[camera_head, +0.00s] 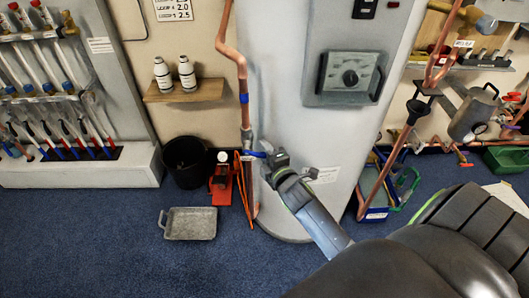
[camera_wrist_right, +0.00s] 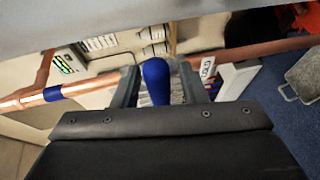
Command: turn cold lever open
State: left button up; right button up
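The cold lever (camera_head: 257,154) has a blue handle and sits on the copper pipe beside the pale cylinder, low in the head view. In the right wrist view the blue lever (camera_wrist_right: 156,82) stands between the two fingers of my right gripper (camera_wrist_right: 158,78), with a visible gap on either side. In the head view my right gripper (camera_head: 268,157) is at the lever, and its fingers partly hide the valve. It is open around the handle; contact cannot be told. My left gripper is not in view.
The copper pipe (camera_head: 245,110) with a blue band runs down beside the white cylinder (camera_head: 285,90). A black bucket (camera_head: 185,165), a red tool (camera_head: 221,185) and a grey tray (camera_head: 188,224) stand on the blue floor. A shelf (camera_head: 184,92) with two bottles is on the wall.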

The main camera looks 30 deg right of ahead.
jog(key=shift+w, duration=0.35)
jog(key=shift+c, duration=0.3)
grip_shut()
